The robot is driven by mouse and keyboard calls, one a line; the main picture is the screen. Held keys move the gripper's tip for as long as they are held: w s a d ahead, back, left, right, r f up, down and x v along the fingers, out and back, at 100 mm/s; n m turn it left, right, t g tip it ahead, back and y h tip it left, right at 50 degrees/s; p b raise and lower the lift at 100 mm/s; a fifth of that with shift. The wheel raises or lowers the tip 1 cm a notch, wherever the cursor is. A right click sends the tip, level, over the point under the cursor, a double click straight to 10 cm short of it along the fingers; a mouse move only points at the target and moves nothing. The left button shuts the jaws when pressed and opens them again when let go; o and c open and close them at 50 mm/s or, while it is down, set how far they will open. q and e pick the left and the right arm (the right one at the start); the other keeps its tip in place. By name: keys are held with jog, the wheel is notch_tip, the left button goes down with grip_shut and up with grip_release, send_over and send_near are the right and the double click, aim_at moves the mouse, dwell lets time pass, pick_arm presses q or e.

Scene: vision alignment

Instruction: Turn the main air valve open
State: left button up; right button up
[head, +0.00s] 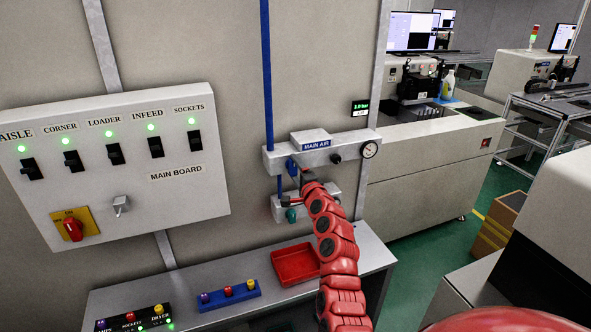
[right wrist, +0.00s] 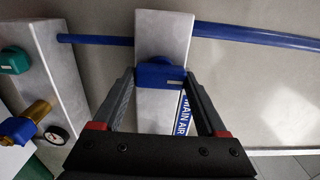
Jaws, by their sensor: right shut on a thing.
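The main air unit is a grey block (head: 345,150) on the wall with a "MAIN AIR" label (head: 315,145). Its blue valve handle (head: 291,166) is at the left end, partly hidden in the head view. My right gripper (head: 300,176) is at this handle. In the right wrist view the blue handle (right wrist: 160,75) sits between the two fingertips of my right gripper (right wrist: 160,80), which is shut on it. There the handle's long side looks roughly in line with the blue pipe (right wrist: 260,38). My left gripper is not in view.
A round gauge (head: 369,149) and a small display (head: 360,107) are near the block's right end. A lower grey block (head: 322,204) carries a teal knob (head: 291,215). The switch board (head: 110,170) is left. A red tray (head: 294,264) stands on the bench below.

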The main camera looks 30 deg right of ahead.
jog(key=o, duration=1.3)
jog(key=shift+s+a+f, duration=0.1)
jog(key=shift+s+f, duration=0.05)
jog(key=shift+s, duration=0.3)
jog(key=b+v, duration=0.6)
jog(key=v, duration=1)
jog(key=shift+s, duration=0.25)
